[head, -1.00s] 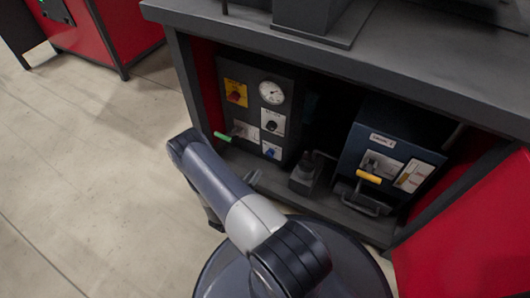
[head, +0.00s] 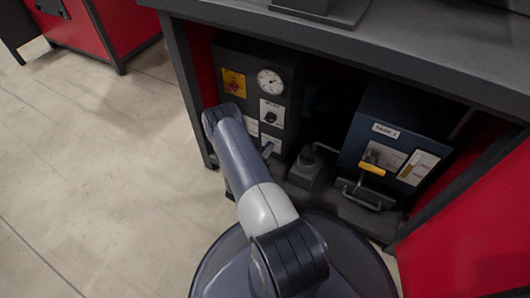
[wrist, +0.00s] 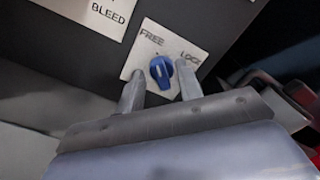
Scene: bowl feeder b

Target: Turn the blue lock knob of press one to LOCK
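In the wrist view the blue lock knob (wrist: 160,69) sits on a white plate (wrist: 195,49) marked FREE and LOCK. Its grip stands nearly upright in the picture, with a pale mark on it; the LOCK word is to its upper right. My gripper (wrist: 159,80) is open, with one fingertip to the left of the knob and one to the right, close to it. I cannot tell whether they touch it. In the head view my arm hides most of the gripper and the knob's plate (head: 266,138) is partly covered.
A BLEED label (wrist: 105,12) is at the upper left in the wrist view. The dark panel carries a gauge (head: 270,82), a black knob (head: 271,117) and a yellow plate with a red switch (head: 234,84). A blue unit with a yellow handle (head: 372,168) stands to the right.

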